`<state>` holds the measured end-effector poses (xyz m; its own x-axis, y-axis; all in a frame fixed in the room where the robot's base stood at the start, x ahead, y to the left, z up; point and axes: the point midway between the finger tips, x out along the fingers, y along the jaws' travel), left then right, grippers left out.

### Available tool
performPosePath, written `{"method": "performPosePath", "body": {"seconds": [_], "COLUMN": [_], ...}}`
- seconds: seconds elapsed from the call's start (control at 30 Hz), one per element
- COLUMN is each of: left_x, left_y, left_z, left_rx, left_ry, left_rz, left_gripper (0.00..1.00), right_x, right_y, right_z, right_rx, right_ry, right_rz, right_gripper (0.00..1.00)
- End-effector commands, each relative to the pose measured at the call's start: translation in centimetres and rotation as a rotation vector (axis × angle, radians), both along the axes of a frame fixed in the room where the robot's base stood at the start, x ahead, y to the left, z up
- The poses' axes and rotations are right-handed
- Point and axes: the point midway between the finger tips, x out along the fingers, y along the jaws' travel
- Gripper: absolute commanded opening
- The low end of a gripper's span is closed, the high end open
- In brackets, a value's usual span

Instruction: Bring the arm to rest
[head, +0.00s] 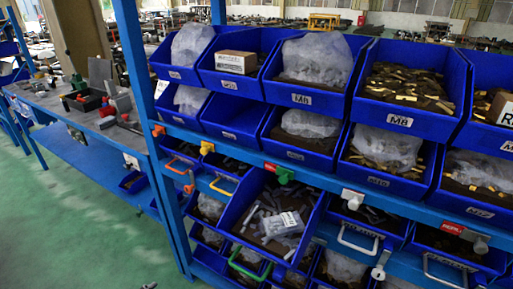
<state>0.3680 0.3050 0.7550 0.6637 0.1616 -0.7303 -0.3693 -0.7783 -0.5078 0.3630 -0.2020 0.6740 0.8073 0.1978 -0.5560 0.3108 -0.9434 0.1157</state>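Neither of my arms nor my grippers shows in the head view. A blue shelf rack (138,62) fills the middle and right, holding several rows of blue bins. One lower bin (243,192) sits tilted and turned relative to its neighbours, with dark parts and a clear bag (281,224) in it. I cannot tell from this view where either gripper is.
Upper bins hold plastic bags (318,58), a carton (236,62) and brass-coloured parts (405,83). Coloured handles (247,270) stick out from the lower rows. A blue workbench (62,108) with tools stands at the left. Green floor (75,225) is open in front of it.

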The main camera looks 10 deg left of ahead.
Motion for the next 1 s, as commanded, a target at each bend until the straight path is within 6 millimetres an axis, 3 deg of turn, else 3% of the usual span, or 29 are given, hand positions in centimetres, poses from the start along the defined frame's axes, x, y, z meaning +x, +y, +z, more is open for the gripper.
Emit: {"method": "performPosePath", "body": {"seconds": [0.3, 0.43, 0.6, 1.0], "left_x": [0.2, -0.2, -0.5, -0.5], "left_y": [-7.1, -9.1, -10.2, -10.3], "left_z": [-6.1, -7.5, -8.2, -8.2], "left_rx": [-0.321, -0.439, -0.519, -0.530], "left_ry": [-0.123, -0.173, -0.211, -0.217], "left_rz": [-0.031, -0.024, -0.014, -0.012], "left_gripper": [0.74, 0.74, 0.74, 0.74], "right_x": [0.0, -0.1, -0.1, 0.0], "right_y": [0.0, 0.0, 0.0, 0.0], "right_z": [-0.1, -0.1, -0.1, -0.1], "right_rx": [-0.001, -0.001, -0.001, -0.001], "right_ry": [0.002, 0.002, 0.002, 0.002], "right_rz": [0.000, 0.000, 0.000, 0.000], "right_gripper": [0.40, 0.40, 0.40, 0.40]}}
